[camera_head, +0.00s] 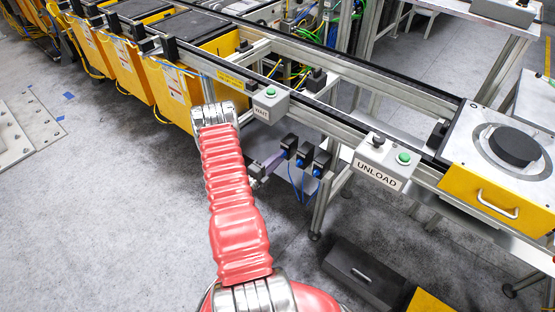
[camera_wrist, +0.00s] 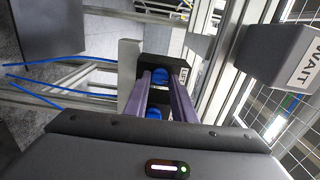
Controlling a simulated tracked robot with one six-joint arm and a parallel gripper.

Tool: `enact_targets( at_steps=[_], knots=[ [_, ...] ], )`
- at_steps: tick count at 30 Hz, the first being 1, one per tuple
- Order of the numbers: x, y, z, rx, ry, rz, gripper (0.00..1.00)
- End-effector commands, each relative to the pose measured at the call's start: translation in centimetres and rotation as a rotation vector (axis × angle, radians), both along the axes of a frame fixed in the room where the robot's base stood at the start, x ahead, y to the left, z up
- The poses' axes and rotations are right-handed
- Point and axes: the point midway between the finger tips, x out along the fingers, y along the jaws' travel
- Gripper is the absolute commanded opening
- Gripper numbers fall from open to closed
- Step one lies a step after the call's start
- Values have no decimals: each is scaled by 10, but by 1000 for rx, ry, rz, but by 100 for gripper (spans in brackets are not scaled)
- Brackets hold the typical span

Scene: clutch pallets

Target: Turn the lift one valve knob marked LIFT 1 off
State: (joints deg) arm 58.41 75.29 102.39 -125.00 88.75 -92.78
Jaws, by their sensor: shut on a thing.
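Three black valve blocks with blue knobs hang under the conveyor frame in the head view: a left block (camera_head: 289,142), a middle block (camera_head: 305,155) and a right block (camera_head: 322,161). In the wrist view, my fingers (camera_wrist: 162,76) are shut on a blue knob (camera_wrist: 160,77) on a black block. A white label beside it (camera_wrist: 184,79) reads LIFT; its number is not legible. A second blue knob (camera_wrist: 153,112) shows between the fingers, nearer the camera.
A grey WAIT box (camera_head: 271,104) with a green button sits above the valves, and also shows in the wrist view (camera_wrist: 288,65). An UNLOAD box (camera_head: 380,164) is to the right. Frame rails, a leg (camera_head: 326,198) and blue hoses (camera_wrist: 45,80) are close by.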

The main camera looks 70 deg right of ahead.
Motion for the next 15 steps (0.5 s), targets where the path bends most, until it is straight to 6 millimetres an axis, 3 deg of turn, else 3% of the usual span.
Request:
enact_targets(
  at_steps=[7, 8, 15],
  knots=[
    [2, -1, -2, 6, -2, 8, 1],
    [2, 0, -2, 6, -2, 8, 26],
    [1, 0, -1, 4, -2, 4, 42]
  ],
)
